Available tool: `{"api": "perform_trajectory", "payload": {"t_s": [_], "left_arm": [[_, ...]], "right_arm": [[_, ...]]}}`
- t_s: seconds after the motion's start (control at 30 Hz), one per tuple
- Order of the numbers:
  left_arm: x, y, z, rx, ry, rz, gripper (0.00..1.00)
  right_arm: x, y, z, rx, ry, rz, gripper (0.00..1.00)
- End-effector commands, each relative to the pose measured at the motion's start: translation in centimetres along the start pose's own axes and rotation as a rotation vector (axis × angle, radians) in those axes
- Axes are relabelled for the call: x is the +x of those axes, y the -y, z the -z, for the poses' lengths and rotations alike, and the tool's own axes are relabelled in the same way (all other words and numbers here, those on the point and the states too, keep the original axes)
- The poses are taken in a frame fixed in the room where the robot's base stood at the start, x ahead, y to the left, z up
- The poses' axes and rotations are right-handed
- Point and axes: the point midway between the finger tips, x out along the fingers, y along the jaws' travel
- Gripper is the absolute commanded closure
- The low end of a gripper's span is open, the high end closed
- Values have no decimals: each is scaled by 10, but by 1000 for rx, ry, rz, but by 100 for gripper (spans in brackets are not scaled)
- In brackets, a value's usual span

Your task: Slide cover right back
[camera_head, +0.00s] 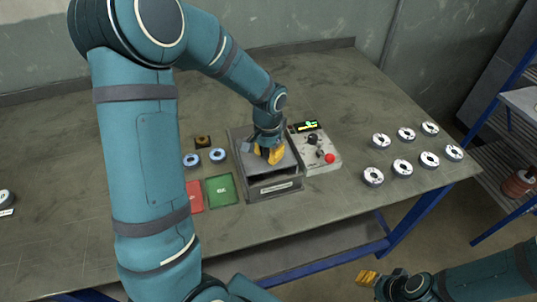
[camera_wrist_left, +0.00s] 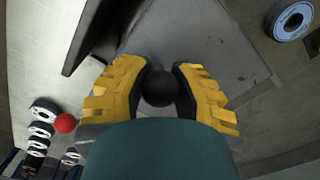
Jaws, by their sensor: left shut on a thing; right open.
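The grey metal box (camera_head: 277,190) with a label on its front stands in the middle of the table. Its flat grey sliding cover (camera_wrist_left: 195,35) fills the middle of the left wrist view. My left gripper (camera_head: 268,154) points down over the box top. Its yellow fingers, also in the left wrist view (camera_wrist_left: 160,78), are shut on a round black knob (camera_wrist_left: 158,90) at the cover. The arm and fingers hide part of the cover in the head view. My right gripper (camera_head: 367,278) is open and empty, off the table's front edge.
A control panel (camera_head: 322,160) with a red button (camera_head: 329,158) stands right of the box. Red (camera_head: 195,196) and green (camera_head: 221,190) pads and two discs (camera_head: 218,155) lie on its left. Several discs (camera_head: 402,165) stand at the right. The table's front left is clear.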

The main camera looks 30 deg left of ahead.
Motion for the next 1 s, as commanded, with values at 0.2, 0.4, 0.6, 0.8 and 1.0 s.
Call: {"api": "perform_trajectory", "payload": {"t_s": [0.2, 0.4, 0.6, 0.8, 1.0], "left_arm": [[-2, 13, 8, -2, -3, 1, 98], [-2, 24, 14, -2, -3, 1, 98], [-2, 35, 21, -1, -4, 2, 98], [-2, 45, 27, -1, -4, 1, 98], [-2, 57, 33, -1, -4, 1, 98]], "right_arm": [[-4, 2, 0, 0, 0, 0, 53], [-7, 3, 1, 0, 0, 0, 53], [-10, 4, 1, 0, 0, 0, 53], [-13, 5, 1, 0, 0, 0, 53], [-16, 6, 2, 0, 0, 0, 53]]}}
